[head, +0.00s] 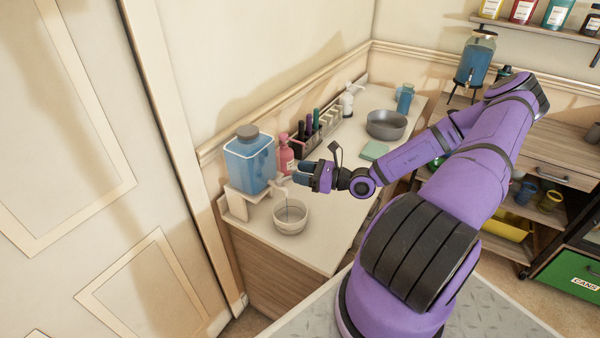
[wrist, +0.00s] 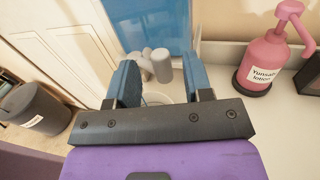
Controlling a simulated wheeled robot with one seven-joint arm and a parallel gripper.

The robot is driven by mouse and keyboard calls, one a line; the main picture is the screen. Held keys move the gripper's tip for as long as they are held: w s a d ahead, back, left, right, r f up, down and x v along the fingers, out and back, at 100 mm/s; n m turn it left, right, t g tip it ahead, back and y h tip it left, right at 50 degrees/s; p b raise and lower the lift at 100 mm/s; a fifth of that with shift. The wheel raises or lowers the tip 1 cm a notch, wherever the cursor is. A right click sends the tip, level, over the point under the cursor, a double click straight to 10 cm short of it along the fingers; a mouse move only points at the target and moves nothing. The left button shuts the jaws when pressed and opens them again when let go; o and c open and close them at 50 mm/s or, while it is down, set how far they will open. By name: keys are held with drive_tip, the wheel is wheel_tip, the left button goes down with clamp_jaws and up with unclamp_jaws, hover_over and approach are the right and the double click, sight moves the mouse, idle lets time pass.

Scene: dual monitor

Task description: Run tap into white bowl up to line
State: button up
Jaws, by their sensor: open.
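The blue-filled dispenser (head: 250,163) stands on a white stand at the near left end of the counter. Its pale tap (head: 281,186) points out over the white bowl (head: 291,222). A thin bluish line shows between spout and bowl; I cannot tell clearly whether it is running water. The level and line in the bowl are too small to read. My gripper (head: 303,173) is open, just right of the tap and above the bowl. In the wrist view the tap (wrist: 161,66) shows between the blue fingertips, and the bowl is mostly hidden behind my gripper.
A pink lotion bottle (wrist: 266,62) stands close to the right of my gripper. Behind it are a dark bottle rack (head: 318,135), a grey pot (head: 386,125) and a green pad (head: 374,151). The counter's front edge right of the bowl is clear. A grey bin (wrist: 33,108) stands at left.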

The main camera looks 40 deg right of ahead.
drive_tip(key=v, duration=1)
idle(7.0)
